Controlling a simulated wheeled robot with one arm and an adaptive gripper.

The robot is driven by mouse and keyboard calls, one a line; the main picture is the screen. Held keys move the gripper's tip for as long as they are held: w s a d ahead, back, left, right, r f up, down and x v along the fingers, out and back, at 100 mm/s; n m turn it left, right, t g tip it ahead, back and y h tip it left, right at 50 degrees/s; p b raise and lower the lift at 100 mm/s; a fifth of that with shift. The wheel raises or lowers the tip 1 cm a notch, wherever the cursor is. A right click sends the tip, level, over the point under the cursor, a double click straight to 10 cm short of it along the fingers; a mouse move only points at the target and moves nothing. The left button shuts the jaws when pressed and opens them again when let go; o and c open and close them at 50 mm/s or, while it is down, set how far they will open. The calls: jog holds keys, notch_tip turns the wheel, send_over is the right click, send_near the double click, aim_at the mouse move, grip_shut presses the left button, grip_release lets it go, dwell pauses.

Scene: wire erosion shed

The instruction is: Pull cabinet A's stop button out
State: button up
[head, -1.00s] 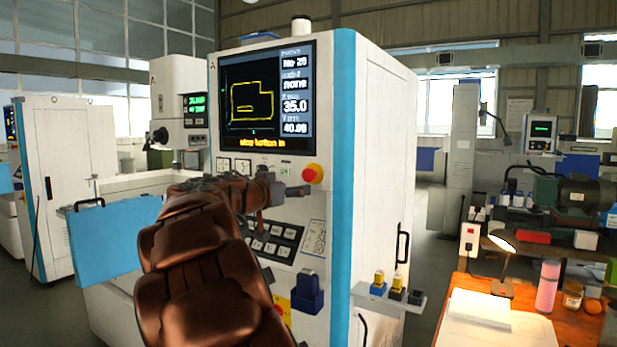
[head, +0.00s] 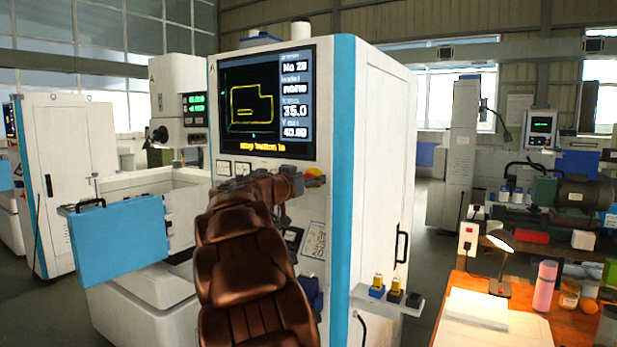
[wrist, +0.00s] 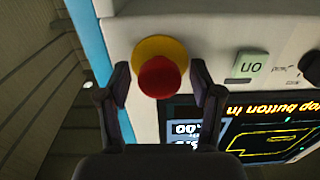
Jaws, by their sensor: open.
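Cabinet A (head: 382,150) is a white machine with a blue edge stripe and a dark screen (head: 250,100). The screen's bottom line reads "stop button in". The stop button, a red mushroom knob (wrist: 160,78) on a yellow collar (wrist: 150,47), sits on the panel below the screen's right corner. In the head view my gripper (head: 312,181) covers most of the button, and some yellow (head: 313,171) shows above it. In the wrist view my gripper (wrist: 159,72) is open, with one finger on each side of the red knob. Gaps show between the fingers and the knob.
A small shelf (head: 400,304) with several small blocks juts from the cabinet's right side. A blue panel (head: 118,240) stands out at left. An orange workbench (head: 465,285) is at right.

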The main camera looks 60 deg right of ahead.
jog(key=shift+c, duration=0.3)
grip_shut()
dwell(0.3)
